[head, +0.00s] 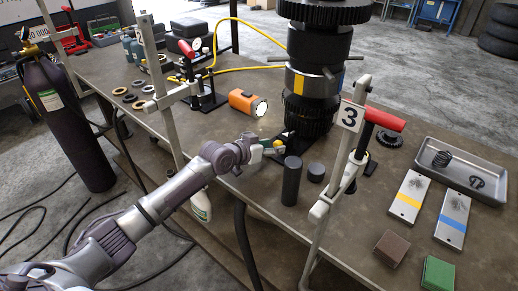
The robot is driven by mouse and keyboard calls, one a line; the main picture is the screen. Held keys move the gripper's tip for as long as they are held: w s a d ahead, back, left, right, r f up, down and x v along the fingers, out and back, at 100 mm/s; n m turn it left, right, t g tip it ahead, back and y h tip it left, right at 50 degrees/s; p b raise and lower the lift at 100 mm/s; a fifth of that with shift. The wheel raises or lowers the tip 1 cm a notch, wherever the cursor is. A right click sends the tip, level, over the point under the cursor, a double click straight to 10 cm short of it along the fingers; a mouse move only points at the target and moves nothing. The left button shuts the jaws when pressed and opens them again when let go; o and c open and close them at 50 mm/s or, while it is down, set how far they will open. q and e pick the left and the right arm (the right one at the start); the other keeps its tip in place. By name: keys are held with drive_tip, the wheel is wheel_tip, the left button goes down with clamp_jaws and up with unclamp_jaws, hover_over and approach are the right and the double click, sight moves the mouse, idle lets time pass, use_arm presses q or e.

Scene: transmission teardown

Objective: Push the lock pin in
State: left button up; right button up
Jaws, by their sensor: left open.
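The dark transmission stack (319,60) stands upright on the bench, with a yellow patch and a blue patch on its middle section. My left gripper (278,147) is open, low at the front left of the stack's base. A small yellow part (278,143) shows at its fingertips; I cannot tell whether they touch it or whether it is the lock pin. No other lock pin can be clearly made out. The dark base plate (293,148) under the stack is partly hidden by the gripper. My right gripper is not in view.
A post marked 3 with a red-handled clamp (383,119) stands right of the gripper. A dark cylinder (291,181) and a short one (316,172) stand close in front. An orange lamp (248,103) lies behind. A metal tray (463,157) is at right.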

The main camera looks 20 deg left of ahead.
use_arm(q)
drive_tip(key=v, duration=1)
drive_tip(key=shift+s+r, duration=0.2)
drive_tip(key=shift+s, duration=0.05)
